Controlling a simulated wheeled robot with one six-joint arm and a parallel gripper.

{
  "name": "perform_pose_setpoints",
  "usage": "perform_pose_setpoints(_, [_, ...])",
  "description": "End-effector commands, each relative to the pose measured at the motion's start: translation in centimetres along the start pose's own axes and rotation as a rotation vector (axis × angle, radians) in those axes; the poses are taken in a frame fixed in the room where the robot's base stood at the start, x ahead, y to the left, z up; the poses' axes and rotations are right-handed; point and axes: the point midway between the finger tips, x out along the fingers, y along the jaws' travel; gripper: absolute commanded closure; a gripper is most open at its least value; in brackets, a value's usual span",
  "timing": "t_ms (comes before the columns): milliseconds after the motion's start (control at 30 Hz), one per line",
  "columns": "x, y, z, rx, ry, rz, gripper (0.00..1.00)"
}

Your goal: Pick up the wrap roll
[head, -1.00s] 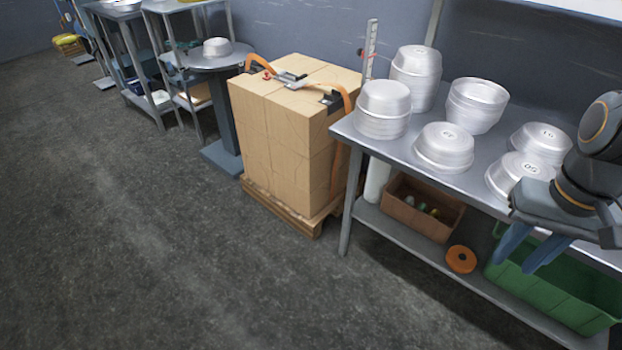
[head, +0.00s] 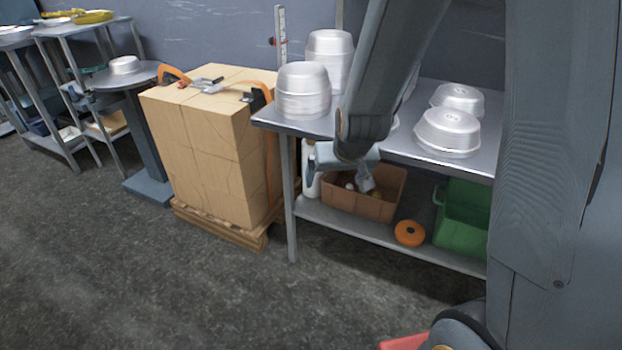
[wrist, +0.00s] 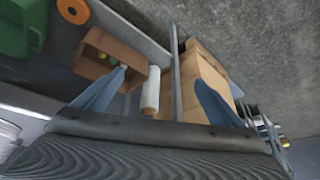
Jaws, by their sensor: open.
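The wrap roll is a white cylinder standing upright on the lower shelf of the metal table, at its left end. It shows in the head view (head: 307,150), partly covered by a blue finger, and in the wrist view (wrist: 150,92). My gripper (head: 339,182) is open at the table's front edge, below the tabletop level. In the wrist view the roll appears between the two blue fingers of my gripper (wrist: 160,76), nearer the left one. The fingers are not closed on it, and I cannot tell the remaining distance.
A brown bin (head: 360,203) stands right beside the roll, then an orange ring (head: 409,233) and a green crate (head: 462,220). A strapped carton stack (head: 205,150) on a pallet stands left of the table leg (head: 291,215). Metal pans (head: 303,90) cover the tabletop above.

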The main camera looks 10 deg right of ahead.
Motion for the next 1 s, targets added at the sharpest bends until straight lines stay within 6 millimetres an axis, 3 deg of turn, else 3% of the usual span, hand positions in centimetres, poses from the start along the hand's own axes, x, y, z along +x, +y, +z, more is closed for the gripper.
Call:
perform_pose_setpoints(33, [3.5, -0.1, -0.6, 0.003, 0.043, 0.001, 0.09])
perform_pose_setpoints(100, [6.5, -0.2, -2.1, 0.010, 0.115, 0.003, 0.09])
perform_pose_setpoints(500, [22.0, -0.4, -8.6, 0.036, 0.520, 0.038, 0.09])
perform_pose_setpoints(800, [30.8, -0.1, -10.8, 0.041, 0.812, 0.083, 0.09])
perform_pose_setpoints(1000, [34.1, 0.0, -11.1, 0.039, 0.959, 0.110, 0.09])
